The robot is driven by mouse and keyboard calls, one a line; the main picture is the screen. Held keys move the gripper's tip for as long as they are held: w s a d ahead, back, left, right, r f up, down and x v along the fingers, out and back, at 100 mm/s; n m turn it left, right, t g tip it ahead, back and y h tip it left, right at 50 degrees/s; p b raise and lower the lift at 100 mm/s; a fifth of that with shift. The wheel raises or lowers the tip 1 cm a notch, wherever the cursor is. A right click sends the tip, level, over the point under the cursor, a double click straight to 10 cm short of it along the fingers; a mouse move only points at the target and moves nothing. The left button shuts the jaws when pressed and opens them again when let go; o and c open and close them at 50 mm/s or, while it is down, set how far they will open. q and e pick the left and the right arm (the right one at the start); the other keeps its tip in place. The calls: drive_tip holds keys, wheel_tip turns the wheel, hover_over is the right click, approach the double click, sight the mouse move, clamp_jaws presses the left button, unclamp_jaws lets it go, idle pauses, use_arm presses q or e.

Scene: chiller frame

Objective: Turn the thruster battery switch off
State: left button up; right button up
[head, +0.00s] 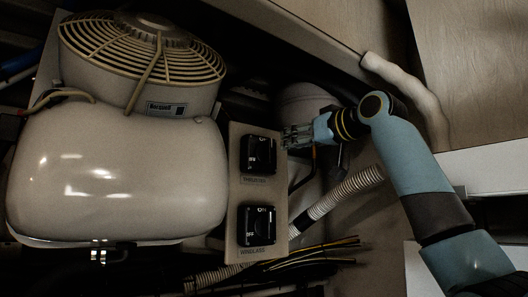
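The thruster battery switch (258,155) is a black rotary switch, upper of two on a pale panel (239,195). Its label below appears to read THRUSTER. OFF and ON marks show on its face, but the knob's exact setting is too small and dark to tell. My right gripper (287,137) is at the panel's upper right edge, just right of the switch, fingers pointing left towards it. I cannot tell whether it touches the switch or whether its fingers are open or shut. My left gripper is not in view.
The similar WINDLASS switch (257,226) sits directly below. A large beige compressor (115,170) with a caged fan (140,48) fills the left. A ribbed hose (340,193) and loose wires (315,250) lie right of and below the panel. A wooden ledge (300,35) runs above.

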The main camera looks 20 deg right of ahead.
sight(272, 148)
drive_tip(key=x, duration=0.1)
drive_tip(key=p+x, duration=0.2)
drive_tip(key=x, duration=0.1)
drive_tip(key=shift+a+r, duration=0.15)
drive_tip(key=shift+r, duration=0.2)
drive_tip(key=p+x, duration=0.1)
drive_tip(key=x, duration=0.1)
drive_tip(key=p+x, duration=0.1)
drive_tip(key=x, duration=0.2)
drive_tip(key=shift+w+f, duration=0.1)
drive_tip(key=shift+f, duration=0.15)
drive_tip(key=shift+w, duration=0.1)
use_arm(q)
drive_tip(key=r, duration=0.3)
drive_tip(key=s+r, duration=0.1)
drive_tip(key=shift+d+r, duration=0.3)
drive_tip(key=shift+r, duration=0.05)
use_arm(e)
drive_tip(key=shift+f, duration=0.1)
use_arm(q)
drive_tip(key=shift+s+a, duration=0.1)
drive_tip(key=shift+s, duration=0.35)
use_arm(e)
clamp_jaws()
